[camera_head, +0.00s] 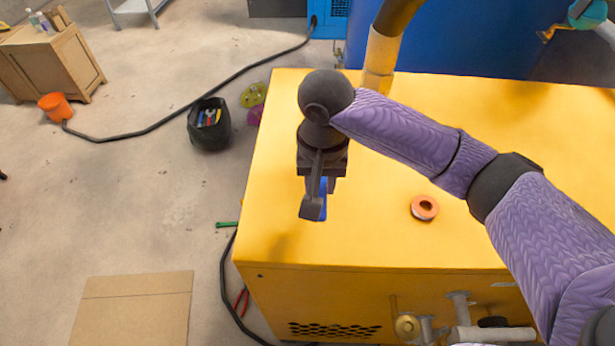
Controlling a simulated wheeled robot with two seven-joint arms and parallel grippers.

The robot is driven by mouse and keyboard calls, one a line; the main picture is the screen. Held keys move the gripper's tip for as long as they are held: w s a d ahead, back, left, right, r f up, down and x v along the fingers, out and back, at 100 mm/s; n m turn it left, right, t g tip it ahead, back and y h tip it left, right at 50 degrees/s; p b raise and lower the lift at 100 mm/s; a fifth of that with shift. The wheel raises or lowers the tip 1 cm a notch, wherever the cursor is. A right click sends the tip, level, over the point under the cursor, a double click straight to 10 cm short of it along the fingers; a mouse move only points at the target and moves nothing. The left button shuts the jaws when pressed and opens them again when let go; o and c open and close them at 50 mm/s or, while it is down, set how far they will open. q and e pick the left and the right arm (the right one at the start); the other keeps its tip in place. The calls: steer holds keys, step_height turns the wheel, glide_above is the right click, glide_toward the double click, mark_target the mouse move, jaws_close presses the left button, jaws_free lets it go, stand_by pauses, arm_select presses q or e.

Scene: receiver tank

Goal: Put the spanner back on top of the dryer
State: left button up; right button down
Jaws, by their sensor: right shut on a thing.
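The dryer appears to be the big yellow cabinet (300,240) filling the middle and right. My right arm reaches in from the right over its top. My right gripper (319,205) points down above the left part of the top and is shut on a blue thing (323,186), which may be the spanner. The fingers hide most of it, so its full shape does not show. I cannot tell whether it touches the yellow top. My left gripper is not in view.
An orange tape roll (424,207) lies on the yellow top, right of my gripper. A pipe (380,60) rises at its back edge. On the floor are a black tool bucket (209,128), a green object (227,224), red-handled pliers (241,300), a hose and cardboard (135,310).

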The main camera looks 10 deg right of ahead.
mark_target(320, 224)
steer(key=f, duration=0.3)
steer(key=f+b, duration=0.1)
steer(key=f, duration=0.2)
steer(key=f+b, duration=0.1)
steer(key=f, duration=0.1)
steer(key=shift+s+f, duration=0.3)
steer(key=shift+f, duration=0.1)
steer(key=shift+c, duration=2.2)
jaws_free()
steer(key=shift+r, duration=0.35)
step_height(320, 224, up, 11)
steer(key=p, duration=0.2)
steer(key=shift+s+r+p, duration=0.15)
steer(key=shift+r+p, duration=0.05)
steer(key=shift+p, duration=0.2)
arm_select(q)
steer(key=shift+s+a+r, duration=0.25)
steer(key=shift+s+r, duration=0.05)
